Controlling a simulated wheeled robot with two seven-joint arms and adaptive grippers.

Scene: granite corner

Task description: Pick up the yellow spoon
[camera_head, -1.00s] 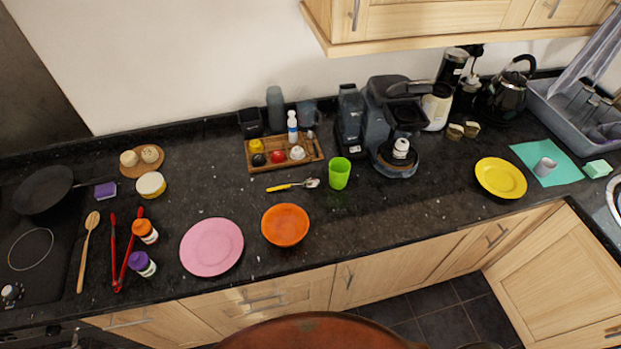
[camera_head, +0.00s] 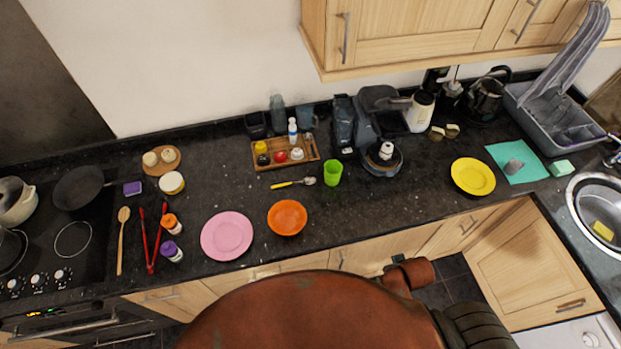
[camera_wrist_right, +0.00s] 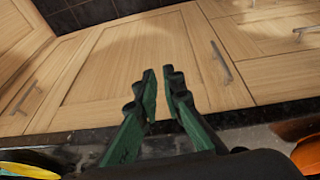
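The yellow spoon (camera_head: 288,183) lies flat on the dark granite counter in the head view. Its handle is yellow and points left; its metal bowl is at the right, close to the green cup (camera_head: 332,173). Nothing is touching it. My right gripper shows in the right wrist view (camera_wrist_right: 159,76), with two dark green fingers a little apart and nothing between them. It is over the counter's front edge, facing cabinet doors, and away from the spoon. My left gripper is not in view.
A wooden tray (camera_head: 312,156) with small jars stands behind the spoon. An orange bowl (camera_head: 287,217) and a pink plate (camera_head: 227,236) are in front. A yellow plate (camera_head: 473,176) lies to the right. The coffee machine (camera_head: 381,128) stands behind right.

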